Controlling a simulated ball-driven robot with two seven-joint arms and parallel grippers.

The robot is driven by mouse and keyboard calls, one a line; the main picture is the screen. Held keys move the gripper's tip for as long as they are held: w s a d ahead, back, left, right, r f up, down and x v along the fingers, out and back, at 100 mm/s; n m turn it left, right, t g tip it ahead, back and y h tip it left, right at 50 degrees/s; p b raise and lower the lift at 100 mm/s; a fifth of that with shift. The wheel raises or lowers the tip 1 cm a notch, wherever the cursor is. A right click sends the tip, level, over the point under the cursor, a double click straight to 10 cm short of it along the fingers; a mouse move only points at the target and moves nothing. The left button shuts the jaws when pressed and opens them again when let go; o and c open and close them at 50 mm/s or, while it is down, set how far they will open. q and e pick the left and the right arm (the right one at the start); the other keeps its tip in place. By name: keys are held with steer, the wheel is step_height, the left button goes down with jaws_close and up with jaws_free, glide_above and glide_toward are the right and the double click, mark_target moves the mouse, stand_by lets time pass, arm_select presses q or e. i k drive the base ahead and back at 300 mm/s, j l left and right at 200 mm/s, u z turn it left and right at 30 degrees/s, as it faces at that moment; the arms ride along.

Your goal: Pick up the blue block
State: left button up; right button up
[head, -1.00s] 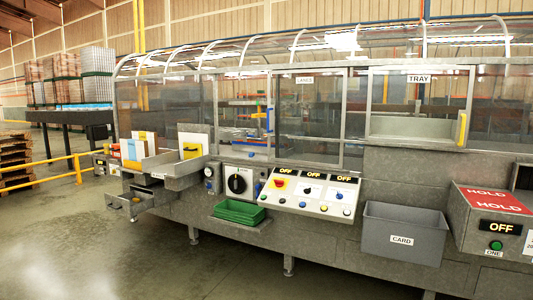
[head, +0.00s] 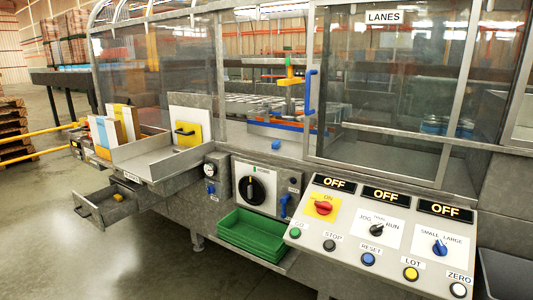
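A small blue block-like piece (head: 276,144) shows in the head view, low inside the machine, behind the frame and left of the LANES window. It is too small to tell its exact shape or what it rests on. Another small blue piece (head: 465,126) shows behind the LANES window, at the right. I cannot tell for certain which one is the task's blue block. Neither of my grippers is in view.
A control panel (head: 345,232) with knobs and buttons juts out at the lower right. A green tray (head: 255,234) sits on a low shelf. An open drawer (head: 112,204) and a grey chute (head: 140,160) stick out at the left. Bare floor lies at the lower left.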

mark_target(275, 144)
steer(key=i+z, duration=0.1)
steer(key=i, duration=0.3)
steer(key=i+j+z, duration=0.1)
steer(key=z, duration=0.65)
steer(key=i+j, duration=0.05)
steer(key=i, duration=0.05)
